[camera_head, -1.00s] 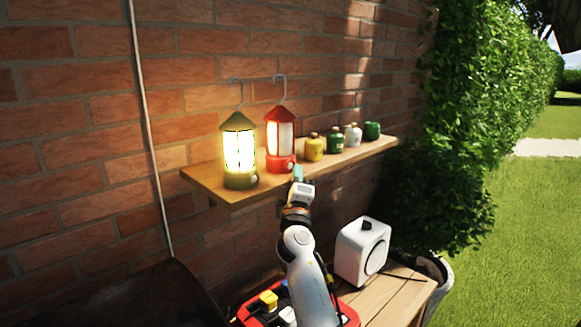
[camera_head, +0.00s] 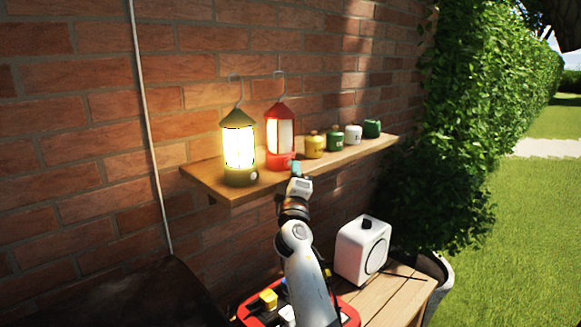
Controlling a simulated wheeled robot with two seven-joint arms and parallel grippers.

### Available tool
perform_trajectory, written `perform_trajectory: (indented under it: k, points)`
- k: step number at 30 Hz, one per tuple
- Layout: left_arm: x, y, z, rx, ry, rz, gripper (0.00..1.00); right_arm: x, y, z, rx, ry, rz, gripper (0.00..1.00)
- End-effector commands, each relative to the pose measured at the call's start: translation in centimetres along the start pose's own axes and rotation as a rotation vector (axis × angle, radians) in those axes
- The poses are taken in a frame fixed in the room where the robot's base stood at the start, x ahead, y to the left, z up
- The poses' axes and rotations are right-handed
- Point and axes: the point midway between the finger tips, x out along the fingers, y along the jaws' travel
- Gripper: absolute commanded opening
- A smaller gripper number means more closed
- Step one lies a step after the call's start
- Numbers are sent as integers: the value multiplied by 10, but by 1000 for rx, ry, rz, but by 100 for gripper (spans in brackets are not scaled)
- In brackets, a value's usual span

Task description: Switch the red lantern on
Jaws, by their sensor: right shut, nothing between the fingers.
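The red lantern (camera_head: 279,161) stands upright on the wooden wall shelf, with a wire hook above it. Its panels look pale and bright; I cannot tell whether it glows itself or catches light from beside it. My right gripper (camera_head: 296,169) is shut and empty, its fingertips at the lower right of the red lantern's base. They partly cover the knob area, and I cannot tell whether they touch it. My left gripper is not in view.
A lit green lantern (camera_head: 239,177) stands left of the red one. Several small canisters, the nearest yellow (camera_head: 315,146), stand to its right on the shelf (camera_head: 212,183). Below are a white box with a dial (camera_head: 350,255) and a red tray (camera_head: 351,314) on the table (camera_head: 400,293).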

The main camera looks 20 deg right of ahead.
Motion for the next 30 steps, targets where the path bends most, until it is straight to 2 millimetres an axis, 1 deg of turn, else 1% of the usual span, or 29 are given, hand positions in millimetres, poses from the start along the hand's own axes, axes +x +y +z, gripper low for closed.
perform_trajectory:
  k: [1, 11, 30]
  points:
    - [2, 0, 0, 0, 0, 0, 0, 0, 3, 0, -1, 0, 2, 0]
    - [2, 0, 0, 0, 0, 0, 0, 0, 3, 1, -1, 0, 4, 0]
    - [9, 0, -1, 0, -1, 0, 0, 4, 6, 3, -1, -1, 5, 0]
